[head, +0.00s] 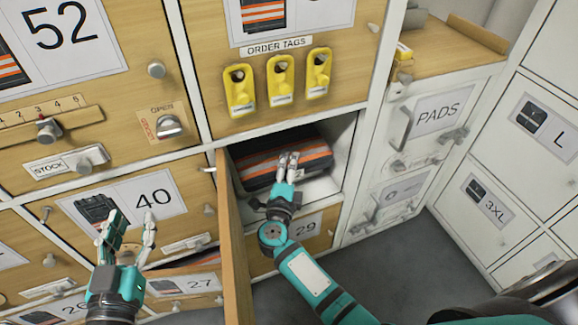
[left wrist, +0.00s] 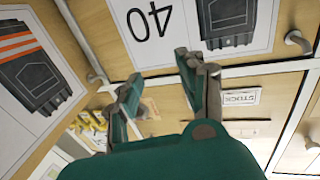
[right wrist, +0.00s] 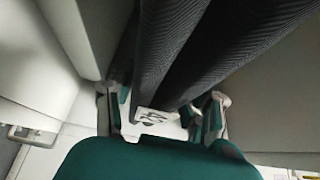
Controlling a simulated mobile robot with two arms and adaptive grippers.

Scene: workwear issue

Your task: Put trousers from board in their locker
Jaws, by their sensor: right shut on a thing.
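The folded dark trousers (head: 262,172) with orange and grey bands are inside an open locker compartment (head: 340,150) below the order tags. My right gripper (head: 288,160) reaches into that compartment and is shut on their near edge. In the right wrist view the dark ribbed cloth (right wrist: 190,50) fills the space above and between the fingers (right wrist: 165,112). My left gripper (head: 127,232) is open and empty in front of the door marked 40 (head: 140,205); the left wrist view also shows its fingers apart (left wrist: 163,88).
The open wooden locker door (head: 235,245) stands edge-on left of my right arm. Yellow order tags (head: 281,80) hang above the compartment. A locker marked 29 (head: 305,232) is below.

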